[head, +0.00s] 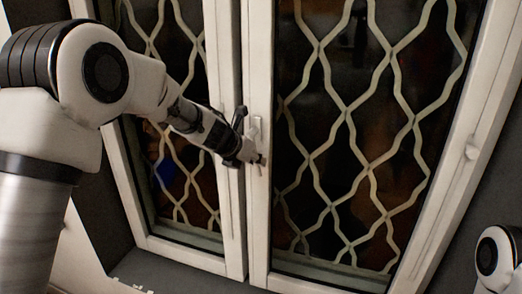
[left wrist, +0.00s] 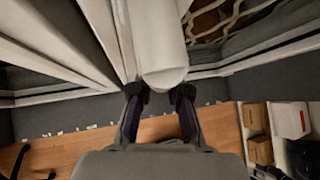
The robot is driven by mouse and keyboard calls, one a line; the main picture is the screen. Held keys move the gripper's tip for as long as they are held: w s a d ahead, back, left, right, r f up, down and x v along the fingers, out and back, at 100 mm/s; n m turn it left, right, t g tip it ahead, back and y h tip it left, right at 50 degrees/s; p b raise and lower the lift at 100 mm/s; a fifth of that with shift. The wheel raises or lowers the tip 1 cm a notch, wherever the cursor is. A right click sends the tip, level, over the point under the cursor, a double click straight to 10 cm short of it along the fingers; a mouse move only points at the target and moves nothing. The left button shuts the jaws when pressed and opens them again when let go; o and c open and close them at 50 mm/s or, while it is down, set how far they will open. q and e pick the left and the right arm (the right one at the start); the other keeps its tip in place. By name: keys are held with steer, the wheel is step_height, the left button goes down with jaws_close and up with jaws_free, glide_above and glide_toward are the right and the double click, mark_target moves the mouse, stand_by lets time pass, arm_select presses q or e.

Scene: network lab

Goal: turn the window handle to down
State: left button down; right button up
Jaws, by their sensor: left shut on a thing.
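The window handle (head: 257,131) is white and sits on the frame where the two window sashes meet. My left gripper (head: 243,140) reaches it from the left and is shut on its lever. In the left wrist view the handle (left wrist: 160,45) is a large pale rounded bar between the fingertips of my left gripper (left wrist: 160,96). The fingers hide much of the lever in the head view, so its exact angle is hard to tell. My right gripper is not in view.
The window has white frames (head: 229,215) and pale wavy lattice (head: 345,115) over dark glass. In the left wrist view, several boxes (left wrist: 258,150) stand at the lower right beside a wooden surface (left wrist: 75,150). Part of my right arm shows at the head view's lower right.

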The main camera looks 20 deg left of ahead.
arm_select(q)
steer(key=shift+a+f+m+y+p, duration=0.2)
steer(key=shift+a+m+y+p, duration=0.1)
steer(key=shift+a+y+p, duration=0.25)
steer(key=shift+d, duration=0.1)
steer(key=c, duration=1.1)
jaws_free()
steer(key=shift+w, duration=0.1)
steer(key=v, duration=1.2)
steer(key=shift+w, duration=0.2)
